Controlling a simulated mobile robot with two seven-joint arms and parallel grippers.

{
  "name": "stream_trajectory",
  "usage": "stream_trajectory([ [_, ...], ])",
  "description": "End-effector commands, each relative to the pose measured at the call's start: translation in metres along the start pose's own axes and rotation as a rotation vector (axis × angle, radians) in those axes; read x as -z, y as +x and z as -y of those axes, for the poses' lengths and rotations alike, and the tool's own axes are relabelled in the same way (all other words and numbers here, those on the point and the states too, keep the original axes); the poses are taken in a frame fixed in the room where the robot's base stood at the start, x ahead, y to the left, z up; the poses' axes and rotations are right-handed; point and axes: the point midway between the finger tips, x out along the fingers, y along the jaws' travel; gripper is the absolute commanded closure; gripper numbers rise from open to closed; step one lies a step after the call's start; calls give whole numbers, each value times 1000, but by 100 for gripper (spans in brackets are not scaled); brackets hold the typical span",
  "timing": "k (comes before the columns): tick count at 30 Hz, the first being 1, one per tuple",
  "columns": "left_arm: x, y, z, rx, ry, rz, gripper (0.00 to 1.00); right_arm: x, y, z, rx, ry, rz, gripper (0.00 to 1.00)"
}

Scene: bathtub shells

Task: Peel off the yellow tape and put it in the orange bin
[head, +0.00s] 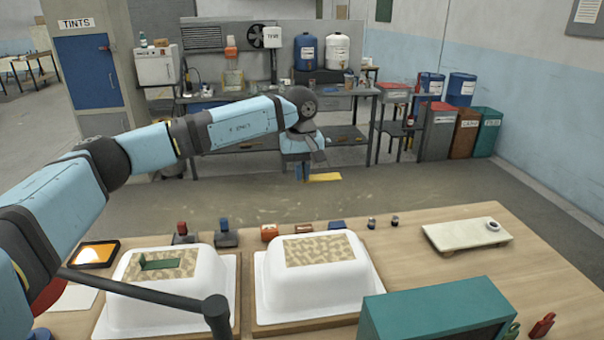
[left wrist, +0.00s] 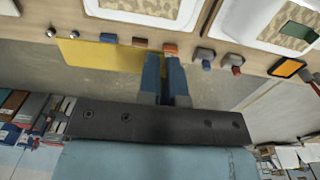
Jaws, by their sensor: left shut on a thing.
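My left gripper (head: 303,172) is shut on the yellow tape (head: 325,177), a flat strip held in the air beyond the table's far edge. In the left wrist view the left gripper's blue fingers (left wrist: 165,80) are together at the strip's end, and the yellow tape (left wrist: 105,56) sticks out to the left. Two white tub shells stand upside down on the table, the left shell (head: 122,300) and the right shell (head: 312,290). The left one has a green strip (head: 160,262) on its patterned patch. A brownish-orange bin (head: 466,132) stands on the floor at the far right. My right gripper is not in view.
Beside the orange bin stand a grey bin with a red lid (head: 438,132) and a teal bin (head: 487,132). A teal box (head: 435,310) and a pale board (head: 467,236) lie on the table. A dark rod (head: 140,292) crosses before the left shell. The floor beyond the table is clear.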

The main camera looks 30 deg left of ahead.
Motion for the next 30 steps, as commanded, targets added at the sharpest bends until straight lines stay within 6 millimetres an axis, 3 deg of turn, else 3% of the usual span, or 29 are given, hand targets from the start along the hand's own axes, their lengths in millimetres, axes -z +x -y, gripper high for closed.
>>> stream_trajectory([
  [30,0,-42,-1,-1,0,0,100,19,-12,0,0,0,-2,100],
])
